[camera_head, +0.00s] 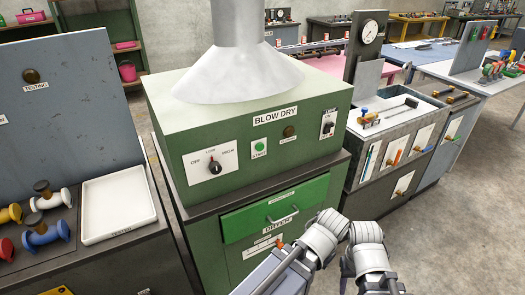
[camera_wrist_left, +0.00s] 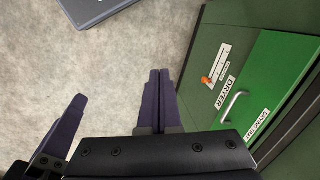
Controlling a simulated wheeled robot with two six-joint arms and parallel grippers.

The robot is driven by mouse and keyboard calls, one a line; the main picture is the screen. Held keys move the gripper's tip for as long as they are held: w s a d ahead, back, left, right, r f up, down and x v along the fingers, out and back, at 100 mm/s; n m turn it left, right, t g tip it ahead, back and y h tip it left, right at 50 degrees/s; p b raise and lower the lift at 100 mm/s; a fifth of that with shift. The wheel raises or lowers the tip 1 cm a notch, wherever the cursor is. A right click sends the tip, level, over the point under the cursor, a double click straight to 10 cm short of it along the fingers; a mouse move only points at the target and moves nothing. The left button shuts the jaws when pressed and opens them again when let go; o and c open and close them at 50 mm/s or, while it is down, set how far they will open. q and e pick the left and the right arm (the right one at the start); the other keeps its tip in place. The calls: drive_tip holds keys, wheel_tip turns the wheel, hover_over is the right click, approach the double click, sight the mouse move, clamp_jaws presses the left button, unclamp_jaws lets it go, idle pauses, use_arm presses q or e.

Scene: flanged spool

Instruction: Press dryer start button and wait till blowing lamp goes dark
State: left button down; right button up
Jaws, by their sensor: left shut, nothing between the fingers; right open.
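The green dryer box (camera_head: 255,120), labelled BLOW DRY, stands under a grey funnel-shaped hood. Its green start button (camera_head: 259,147) is on the front, right of the OFF/LOW/HIGH knob (camera_head: 214,167). The small round lamp (camera_head: 289,131) right of the button looks dark brown and unlit. My left gripper (camera_wrist_left: 159,72) is shut and empty in the left wrist view, over the floor beside the dryer cabinet. My right gripper (camera_head: 382,286) is open at the bottom edge of the head view, below and right of the button; its fingertips are not clear. Neither gripper touches the button.
A green drawer (camera_head: 240,224) with a handle, labelled DRYER, is below the box. A white tray (camera_head: 117,204) and several coloured spools lie on the left bench. A bench with a dial gauge (camera_head: 369,31) stands at the right. Open floor lies beyond at the right.

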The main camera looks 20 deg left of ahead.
sight(261, 148)
use_arm(q)
drive_tip(key=w+a+t+y+b, duration=0.2)
drive_tip(key=w+a+t+y, duration=0.15)
drive_tip(key=w+a, duration=0.35)
drive_tip(key=w+a+r+m+t+y+b, duration=0.2)
drive_tip(key=w+a+r+t+y, duration=0.1)
drive_tip(key=w+r, duration=0.3)
drive_tip(key=w+a+r+m+t+y+b, duration=0.1)
drive_tip(key=w+a+r+t+y, duration=0.3)
drive_tip(key=r, duration=0.5)
drive_tip(key=shift+w+m+y+b, duration=0.4)
drive_tip(key=shift+w+y+b, duration=0.3)
drive_tip(key=shift+w+y, duration=0.3)
drive_tip(key=x, duration=1.3)
drive_tip(key=shift+w+a+r, duration=0.15)
drive_tip(key=shift+w+a, duration=0.1)
drive_tip(key=shift+w, duration=0.1)
